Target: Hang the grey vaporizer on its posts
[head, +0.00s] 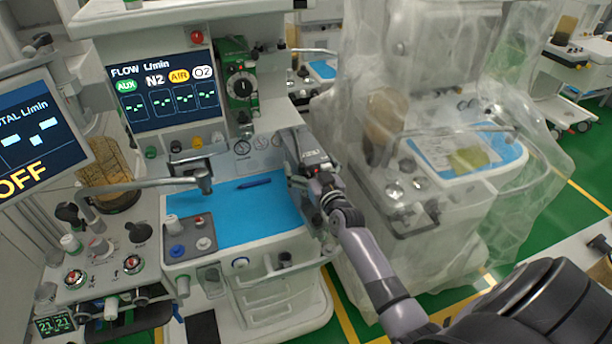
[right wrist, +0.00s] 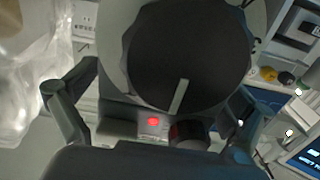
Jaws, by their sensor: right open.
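The grey vaporizer (head: 303,147) is at the right edge of the cart's blue worktop, partly hidden behind my right gripper (head: 312,172). In the right wrist view, its large dark dial with a pale mark (right wrist: 188,55) fills the middle, with a red spot below. My right gripper's fingers are spread on either side of the vaporizer; I cannot tell whether they touch it. A green vaporizer (head: 240,78) with a black dial hangs on the cart beside the flow screen. The grey vaporizer's posts cannot be made out clearly. My left gripper is not in view.
The blue worktop (head: 225,225) is mostly clear, with a dark blue pen (head: 254,183) on it. A jointed grey cart arm (head: 150,185) reaches over its left side. A plastic-covered cart (head: 430,120) stands close on the right.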

